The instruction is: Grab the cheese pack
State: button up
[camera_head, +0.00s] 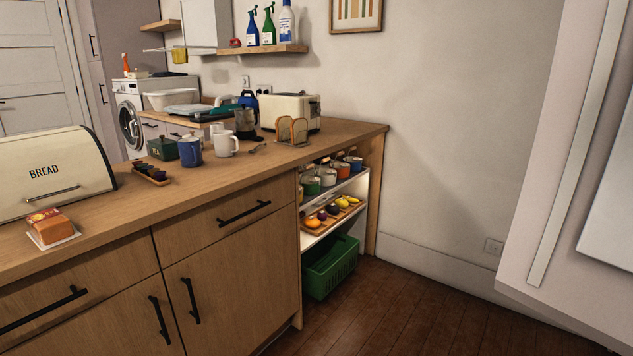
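An orange block-shaped pack with a printed label (49,224), which looks like the cheese pack, lies on a white base on the wooden counter (120,215) at the left. It is in front of the cream bread bin (45,170), close to the counter's front edge. The label's text is too small to read. My gripper is not in the picture.
Open shelves hold pots and a fruit board (327,216) above a green basket (329,268). The wooden floor (420,315) at right is clear.

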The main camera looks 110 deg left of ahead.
aim_at(49, 228)
jog(key=u, duration=4.55)
